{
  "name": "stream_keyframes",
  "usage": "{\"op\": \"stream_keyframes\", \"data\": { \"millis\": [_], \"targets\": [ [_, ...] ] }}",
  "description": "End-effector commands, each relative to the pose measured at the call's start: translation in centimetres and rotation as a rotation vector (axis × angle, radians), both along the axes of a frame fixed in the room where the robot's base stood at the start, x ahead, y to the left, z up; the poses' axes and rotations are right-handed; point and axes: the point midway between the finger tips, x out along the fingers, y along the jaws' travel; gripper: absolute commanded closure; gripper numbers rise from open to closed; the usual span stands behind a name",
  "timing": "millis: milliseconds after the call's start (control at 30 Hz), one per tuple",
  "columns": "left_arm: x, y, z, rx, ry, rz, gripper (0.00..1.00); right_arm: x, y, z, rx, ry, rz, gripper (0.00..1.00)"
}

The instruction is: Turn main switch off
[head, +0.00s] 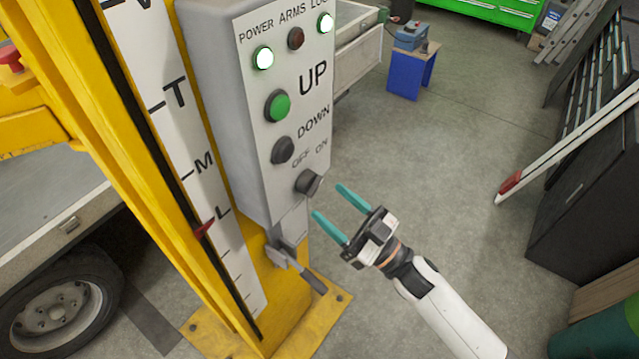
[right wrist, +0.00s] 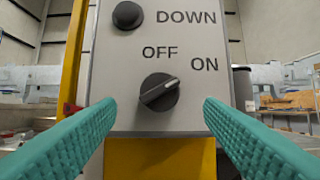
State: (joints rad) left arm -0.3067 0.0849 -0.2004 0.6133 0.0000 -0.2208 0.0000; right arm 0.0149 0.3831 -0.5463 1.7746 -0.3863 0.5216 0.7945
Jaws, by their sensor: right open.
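The main switch is a black rotary knob (head: 308,182) low on the grey control box (head: 222,100), under the OFF and ON labels. In the right wrist view the knob (right wrist: 159,92) sits in the middle, its white pointer line aimed up and right toward ON. My right gripper (head: 340,203) is open, with its teal fingers just right of and below the knob in the head view. In the right wrist view the fingers (right wrist: 161,135) stand to either side of the knob, apart from it. My left gripper is not in view.
The box also carries a green UP button (head: 277,106), a black DOWN button (head: 283,150) and lit POWER lamp (head: 263,58). A lever (head: 295,262) hangs below it on the yellow post (head: 150,165). Open floor lies to the right, with a black rack (head: 590,190) beyond.

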Motion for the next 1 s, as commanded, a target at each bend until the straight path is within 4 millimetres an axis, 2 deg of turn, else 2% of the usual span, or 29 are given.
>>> {"op": "stream_keyframes", "data": {
  "millis": [67,300,633,667,900,933,1000],
  "targets": [
    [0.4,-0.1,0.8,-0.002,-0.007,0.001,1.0,0.8,1.2,1.0,0.002,-0.002,0.001,0.38],
    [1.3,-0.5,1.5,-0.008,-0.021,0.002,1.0,2.2,3.1,1.6,0.0,0.0,0.0,0.38],
    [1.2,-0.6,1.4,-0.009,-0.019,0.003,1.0,2.4,3.4,1.7,-0.001,0.001,0.0,0.38],
    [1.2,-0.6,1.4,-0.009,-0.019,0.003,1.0,2.4,3.4,1.7,-0.001,0.001,0.0,0.4],
    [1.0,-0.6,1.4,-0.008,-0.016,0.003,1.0,2.4,3.3,1.6,-0.001,0.001,0.0,0.79],
    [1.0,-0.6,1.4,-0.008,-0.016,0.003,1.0,2.4,3.3,1.7,-0.001,0.001,0.0,0.82],
    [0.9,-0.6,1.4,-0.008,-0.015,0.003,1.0,2.4,3.3,1.6,-0.001,0.0,0.0,0.82]
  ]
}}
